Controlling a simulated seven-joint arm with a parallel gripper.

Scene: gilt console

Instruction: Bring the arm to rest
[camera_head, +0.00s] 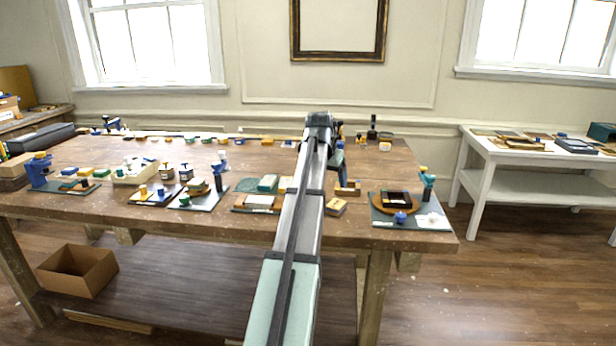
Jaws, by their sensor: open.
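My arm reaches forward from the bottom of the head view over the middle of the wooden workbench (150,215). Its far end is dark and bends down past the bench's middle. My gripper (338,165) is small there, partly hidden behind my own arm, and its jaws are open. I see nothing held in it. Whether its tips touch anything is too small to tell.
Many small blocks, jars and boards crowd the bench. A round wooden board (379,208) lies at the right, a yellow block (335,207) right beside my arm. A cardboard box (77,270) sits on the lower shelf. A white table (480,152) stands at right.

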